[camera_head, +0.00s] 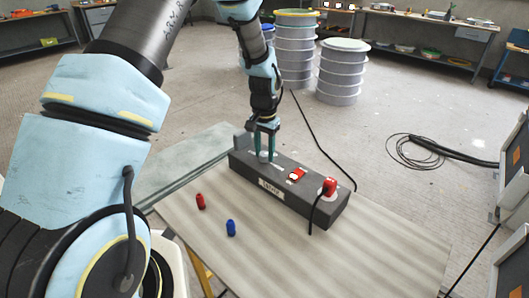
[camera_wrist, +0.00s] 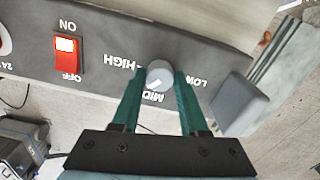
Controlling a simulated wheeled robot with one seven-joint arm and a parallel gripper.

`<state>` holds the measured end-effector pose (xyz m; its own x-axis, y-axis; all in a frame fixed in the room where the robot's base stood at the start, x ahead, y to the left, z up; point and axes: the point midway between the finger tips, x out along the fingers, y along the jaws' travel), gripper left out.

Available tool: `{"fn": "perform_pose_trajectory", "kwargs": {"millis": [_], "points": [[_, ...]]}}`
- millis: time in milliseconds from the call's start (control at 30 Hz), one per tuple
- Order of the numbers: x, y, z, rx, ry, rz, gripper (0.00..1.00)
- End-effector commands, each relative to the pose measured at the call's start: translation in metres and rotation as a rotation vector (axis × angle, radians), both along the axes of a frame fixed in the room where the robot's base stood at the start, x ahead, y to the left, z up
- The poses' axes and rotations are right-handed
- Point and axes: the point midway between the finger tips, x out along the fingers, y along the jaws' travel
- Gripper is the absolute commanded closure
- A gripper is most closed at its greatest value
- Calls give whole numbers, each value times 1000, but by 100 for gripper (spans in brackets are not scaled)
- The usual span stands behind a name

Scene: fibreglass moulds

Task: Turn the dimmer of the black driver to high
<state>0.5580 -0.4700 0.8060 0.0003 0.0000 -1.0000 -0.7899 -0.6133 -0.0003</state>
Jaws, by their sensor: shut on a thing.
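The black driver (camera_head: 325,207) is a long dark box on the table, with a label on its front. Its dimmer, a small grey round knob (camera_wrist: 159,74), stands at the box's left end in the head view. My gripper (camera_head: 265,150) points down there and is shut on the knob, one finger on each side. In the wrist view my gripper (camera_wrist: 157,82) shows the words HIGH, MID and LOW around the knob. A pale mark on the knob appears to point towards MID.
A red rocker switch (camera_wrist: 68,52) with ON and OFF labels sits beside the dimmer. A red plug (camera_head: 329,186) with a black cable is at the box's right end. A red cap (camera_head: 200,201) and a blue cap (camera_head: 231,228) stand on the table (camera_head: 370,255), clear at front right.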

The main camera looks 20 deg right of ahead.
Motion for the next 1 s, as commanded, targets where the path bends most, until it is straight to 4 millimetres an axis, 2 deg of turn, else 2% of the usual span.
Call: {"fn": "perform_pose_trajectory", "kwargs": {"millis": [600, 1000], "points": [[1, 0, 1, -1, -1, -573, 100], [1, 0, 1, -1, -1, -823, 100]]}}
